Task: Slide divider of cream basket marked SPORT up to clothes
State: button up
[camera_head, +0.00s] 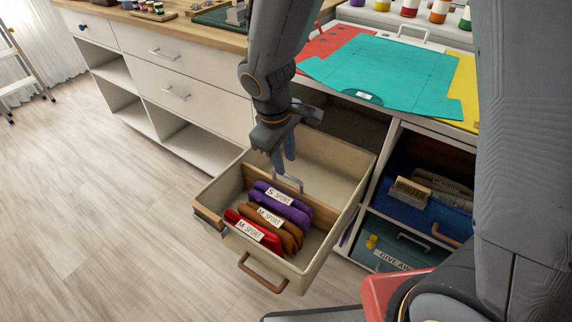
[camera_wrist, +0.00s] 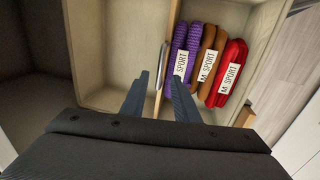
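The cream basket (camera_head: 318,258) is pulled out of the shelving. Its front label is not readable here. Inside lie folded clothes with SPORT tags: purple (camera_head: 292,214), brown (camera_head: 292,237) and red (camera_head: 270,242). The wooden divider (camera_head: 322,212) stands just behind the purple piece; I cannot tell whether they touch. A metal handle (camera_head: 288,182) sits on the divider, also seen in the wrist view (camera_wrist: 161,65). My gripper (camera_head: 285,158) is over the divider. In the wrist view its fingers (camera_wrist: 160,100) are apart, one on each side of the divider line, with nothing clamped.
The basket's rear compartment (camera_wrist: 110,45) is empty. To the right, a blue basket (camera_head: 410,205) and a green GIVE AWAY basket (camera_head: 385,258) sit in cubbies. A teal folder (camera_head: 385,75) lies on the counter above. The floor at left is clear.

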jog(key=r, duration=0.3)
jog(key=shift+s+a, duration=0.2)
jog(key=shift+s, duration=0.05)
jog(key=s+d+r+m+g+y+p, duration=0.1)
jog(key=s+d+r+m+p, duration=0.9)
jog(key=s+d+r, duration=0.3)
jog(key=d, duration=0.3)
jog(key=shift+s+d+m+g, duration=0.2)
jog(key=shift+m+g, duration=0.1)
jog(key=shift+g, duration=0.1)
